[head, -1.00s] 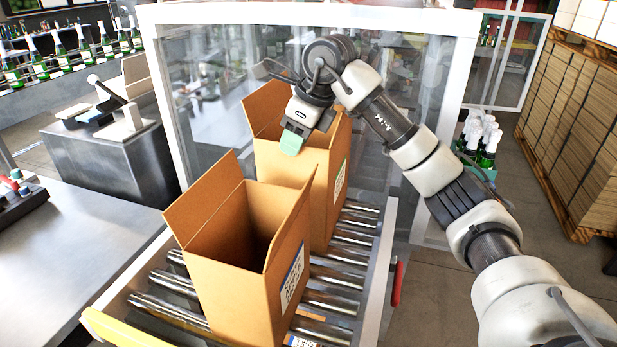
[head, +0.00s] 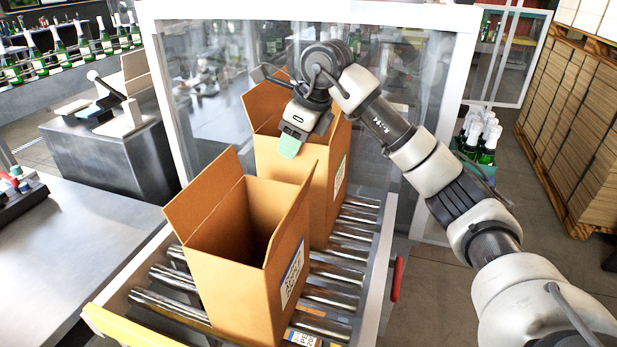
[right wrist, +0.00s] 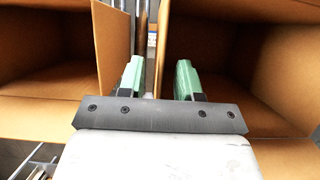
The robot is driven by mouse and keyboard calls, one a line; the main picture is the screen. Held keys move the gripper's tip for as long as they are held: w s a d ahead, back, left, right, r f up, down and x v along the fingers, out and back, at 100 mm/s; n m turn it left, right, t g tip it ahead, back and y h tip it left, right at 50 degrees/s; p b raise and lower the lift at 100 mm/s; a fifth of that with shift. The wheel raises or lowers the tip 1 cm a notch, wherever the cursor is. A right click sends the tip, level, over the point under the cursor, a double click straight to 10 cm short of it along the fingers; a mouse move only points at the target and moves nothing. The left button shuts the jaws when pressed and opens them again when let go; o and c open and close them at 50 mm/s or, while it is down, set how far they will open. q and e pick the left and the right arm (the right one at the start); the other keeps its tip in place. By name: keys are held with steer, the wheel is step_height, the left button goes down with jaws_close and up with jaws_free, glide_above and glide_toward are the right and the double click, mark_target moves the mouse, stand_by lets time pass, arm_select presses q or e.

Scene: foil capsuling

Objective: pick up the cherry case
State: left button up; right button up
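Two open cardboard cases stand upright on a roller conveyor. The near case (head: 240,280) has a blue-edged label, and the far case (head: 322,200) a green-edged one. I cannot read which is cherry. My right gripper (head: 289,147) points down at the far case's near wall. In the right wrist view the green fingers of the right gripper (right wrist: 159,80) are apart, with one case wall (right wrist: 162,40) running between them. I cannot tell whether they touch it. My left gripper is out of view.
The rollers (head: 345,255) run under both cases, with a red handle (head: 398,279) on the right side. A clear guard (head: 400,90) in a white frame stands behind. A steel table (head: 70,260) is at left, and stacked cartons (head: 570,130) at right.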

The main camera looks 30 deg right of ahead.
jaws_close()
steer(key=shift+r, duration=0.1)
stand_by(0.3)
